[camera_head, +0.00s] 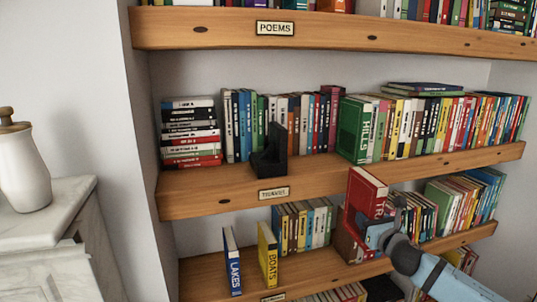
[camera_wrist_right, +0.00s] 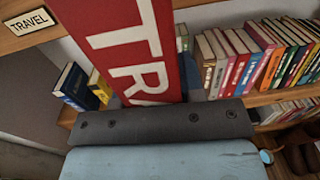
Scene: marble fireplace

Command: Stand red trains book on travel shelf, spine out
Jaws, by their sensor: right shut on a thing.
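The red book (camera_head: 366,190) with white letters starting "TR" is held in my right gripper (camera_head: 380,235), in front of the shelf unit. Its upper part overlaps the front edge of the middle shelf. In the right wrist view the red book (camera_wrist_right: 130,50) rises from the gripper (camera_wrist_right: 165,125), lettering facing the camera; its far end is cut off. The wrist view shows the "TRAVEL" label (camera_wrist_right: 30,20) on a shelf edge at upper left. It appears to be the label of the middle shelf (camera_head: 230,195). My left gripper is not in view.
On the middle shelf are a flat book stack (camera_head: 190,130), upright books, a black bookend (camera_head: 272,152) and a green "HILLS" book (camera_head: 352,130). "LAKES" (camera_head: 232,262) and "BOATS" (camera_head: 267,255) stand on the shelf below.

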